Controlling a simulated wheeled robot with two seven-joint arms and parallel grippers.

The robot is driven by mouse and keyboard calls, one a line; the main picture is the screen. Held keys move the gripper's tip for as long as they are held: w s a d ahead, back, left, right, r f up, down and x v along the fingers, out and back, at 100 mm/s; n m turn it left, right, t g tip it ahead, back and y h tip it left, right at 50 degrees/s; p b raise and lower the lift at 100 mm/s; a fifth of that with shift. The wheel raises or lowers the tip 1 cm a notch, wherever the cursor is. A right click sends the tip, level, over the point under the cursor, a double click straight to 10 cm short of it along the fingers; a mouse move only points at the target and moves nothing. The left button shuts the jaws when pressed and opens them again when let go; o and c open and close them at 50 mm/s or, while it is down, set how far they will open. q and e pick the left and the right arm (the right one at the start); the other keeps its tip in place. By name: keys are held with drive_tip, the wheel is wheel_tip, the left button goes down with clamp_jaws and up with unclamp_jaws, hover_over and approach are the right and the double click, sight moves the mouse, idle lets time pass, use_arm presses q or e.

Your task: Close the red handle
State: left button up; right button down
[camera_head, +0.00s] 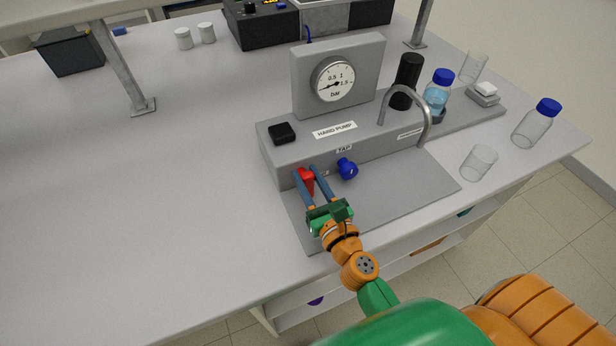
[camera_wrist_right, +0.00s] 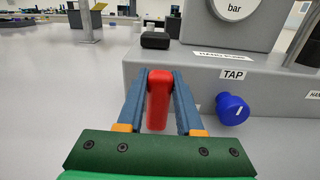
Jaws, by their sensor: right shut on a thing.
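The red handle (camera_head: 306,180) is on the front face of the grey hand pump rig (camera_head: 285,150), left of the blue tap knob (camera_head: 347,168). In the right wrist view the red handle (camera_wrist_right: 159,98) hangs between the two blue fingers. My right gripper (camera_head: 308,172) is shut on the handle, with one finger on each side. It also shows in the right wrist view (camera_wrist_right: 159,78). The fingers partly cover the handle in the head view. The blue tap knob also shows in the right wrist view (camera_wrist_right: 232,109). My left gripper is not in view.
A curved metal spout (camera_head: 428,115) is to the right. Bottles, a beaker (camera_head: 478,162) and glassware stand further right.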

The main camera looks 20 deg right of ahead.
sight(310, 183)
drive_tip(key=c, duration=0.6)
unclamp_jaws()
drive_tip(key=shift+o, duration=0.2)
drive_tip(key=s+b, duration=0.1)
drive_tip(key=s, duration=0.2)
drive_tip(key=s+b, duration=0.2)
drive_tip(key=s, duration=0.1)
drive_tip(key=shift+s+d+f, duration=0.1)
drive_tip(key=shift+s+f, duration=0.1)
drive_tip(key=shift+s, duration=0.1)
drive_tip(key=shift+s+r, duration=0.2)
drive_tip(key=shift+s, duration=0.05)
